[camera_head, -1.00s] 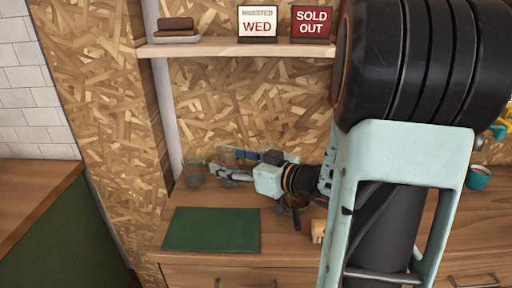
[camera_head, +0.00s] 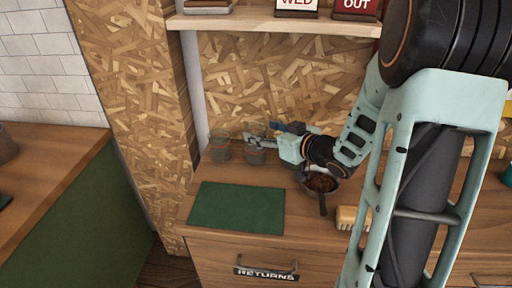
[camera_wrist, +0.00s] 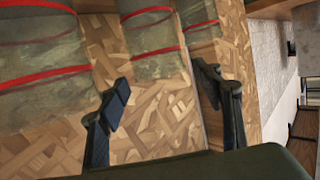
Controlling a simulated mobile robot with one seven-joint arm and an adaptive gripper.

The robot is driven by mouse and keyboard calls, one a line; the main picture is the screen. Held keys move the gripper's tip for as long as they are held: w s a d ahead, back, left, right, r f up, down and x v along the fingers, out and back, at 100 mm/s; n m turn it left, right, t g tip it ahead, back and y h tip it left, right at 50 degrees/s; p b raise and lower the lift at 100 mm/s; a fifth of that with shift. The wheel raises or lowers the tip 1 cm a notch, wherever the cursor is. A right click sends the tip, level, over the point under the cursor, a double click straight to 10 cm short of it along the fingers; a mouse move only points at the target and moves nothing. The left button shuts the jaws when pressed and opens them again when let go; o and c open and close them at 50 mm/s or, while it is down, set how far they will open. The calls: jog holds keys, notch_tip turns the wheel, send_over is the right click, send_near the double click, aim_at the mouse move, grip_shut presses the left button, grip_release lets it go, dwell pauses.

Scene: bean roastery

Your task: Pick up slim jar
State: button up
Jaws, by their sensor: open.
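Clear glass jars with red bands stand at the back left of the counter. In the head view one jar (camera_head: 219,147) stands at the left and another jar (camera_head: 254,150) is at my fingertips. The wrist view shows a wide jar (camera_wrist: 40,55) at left, a middle jar (camera_wrist: 150,45) and a narrower-looking jar (camera_wrist: 200,22) at right. I cannot tell for sure which is the slim one. My gripper (camera_head: 268,134) is open, reaching left at jar height. In the wrist view its fingers (camera_wrist: 165,95) are apart with nothing held between them; the middle jar is in line with the gap.
A green mat (camera_head: 238,208) lies in front of the jars. A dark pan (camera_head: 320,184) with brown contents and a wooden-backed brush-like block (camera_head: 352,217) are to the right, below my arm. A shelf (camera_head: 270,22) hangs above. A wood-chip wall (camera_head: 130,100) stands at left.

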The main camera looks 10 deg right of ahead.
aim_at(249, 127)
jog(key=x, duration=0.4)
jog(key=c, duration=1.4)
